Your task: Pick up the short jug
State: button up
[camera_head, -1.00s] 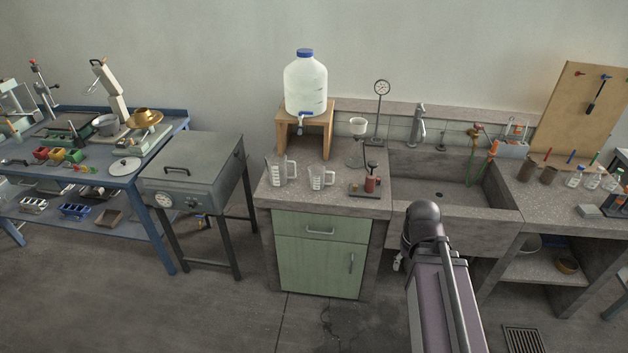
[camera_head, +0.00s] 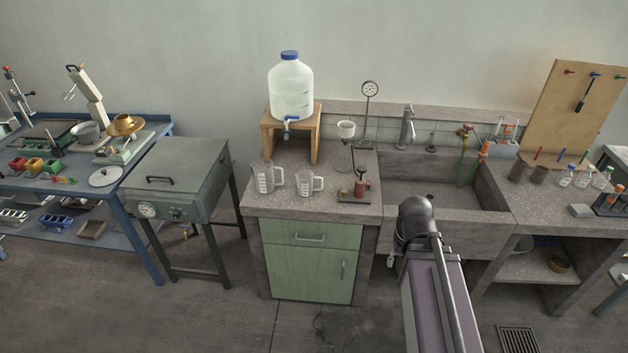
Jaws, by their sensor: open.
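The short jug (camera_head: 304,185) is a clear graduated jug with its handle on the right. It stands upright on the concrete bench top (camera_head: 285,207), left of the sink. A taller clear jug (camera_head: 265,178) stands close to its left, also with a handle on the right. My arm rises from the lower edge in front of the sink, to the right of and nearer than the jugs. My gripper cannot be made out; a small pale part shows beside my arm, but I cannot tell what it is. Nothing hides the short jug.
A small stand with a red-brown item (camera_head: 359,188) sits right of the short jug. Behind are a water bottle (camera_head: 291,88) on a wooden stand (camera_head: 271,132) and a glass dripper (camera_head: 346,132). The sink (camera_head: 430,195) lies right. A grey oven (camera_head: 180,165) stands left, across a gap.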

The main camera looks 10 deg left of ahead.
aim_at(305, 178)
jog(key=i, duration=0.85)
jog(key=u, duration=0.05)
